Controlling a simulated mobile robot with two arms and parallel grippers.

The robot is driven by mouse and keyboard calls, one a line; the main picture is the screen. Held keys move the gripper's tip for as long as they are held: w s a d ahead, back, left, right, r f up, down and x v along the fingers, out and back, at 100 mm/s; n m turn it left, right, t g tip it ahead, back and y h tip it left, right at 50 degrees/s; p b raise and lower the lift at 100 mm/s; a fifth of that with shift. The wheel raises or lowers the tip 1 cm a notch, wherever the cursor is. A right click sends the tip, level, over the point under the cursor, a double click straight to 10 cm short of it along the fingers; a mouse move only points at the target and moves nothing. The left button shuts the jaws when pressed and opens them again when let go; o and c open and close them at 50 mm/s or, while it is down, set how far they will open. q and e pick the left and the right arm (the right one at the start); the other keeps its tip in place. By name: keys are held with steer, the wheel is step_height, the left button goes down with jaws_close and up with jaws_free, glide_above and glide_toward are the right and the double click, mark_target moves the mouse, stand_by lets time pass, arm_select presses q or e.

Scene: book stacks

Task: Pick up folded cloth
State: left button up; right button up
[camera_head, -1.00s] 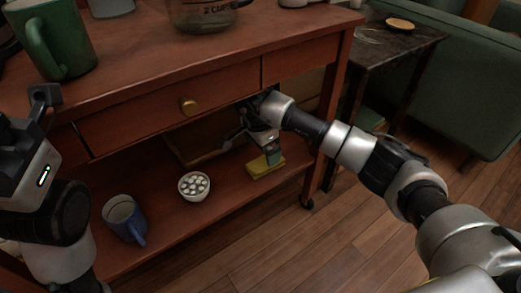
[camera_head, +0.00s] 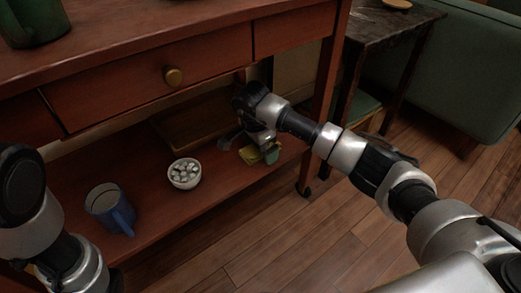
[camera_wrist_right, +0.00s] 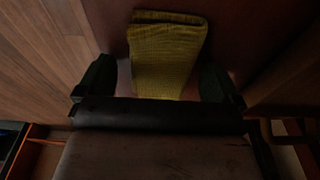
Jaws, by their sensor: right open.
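The folded cloth (camera_head: 248,157) is yellow-green and lies on the lower shelf of the red-brown table, towards its right end. My right gripper (camera_head: 250,147) is down at the cloth and partly hides it in the head view. In the right wrist view the cloth (camera_wrist_right: 166,55) lies between the two open dark fingers of the gripper (camera_wrist_right: 157,80), with a gap on each side. I cannot tell how far below the fingertips it is. My left gripper is out of view; only part of its arm shows at the left edge.
A white bowl (camera_head: 184,174) with pale pieces and a blue mug (camera_head: 110,208) stand on the lower shelf (camera_head: 165,213), left of the cloth. A brown tray-like thing (camera_head: 195,128) is behind. The drawer front (camera_head: 150,77) overhangs the shelf. A table leg (camera_head: 325,100) stands right.

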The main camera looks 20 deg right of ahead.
steer(key=shift+c, duration=0.3)
steer(key=c, duration=0.9)
steer(key=shift+r, duration=0.15)
steer(key=shift+c, duration=0.2)
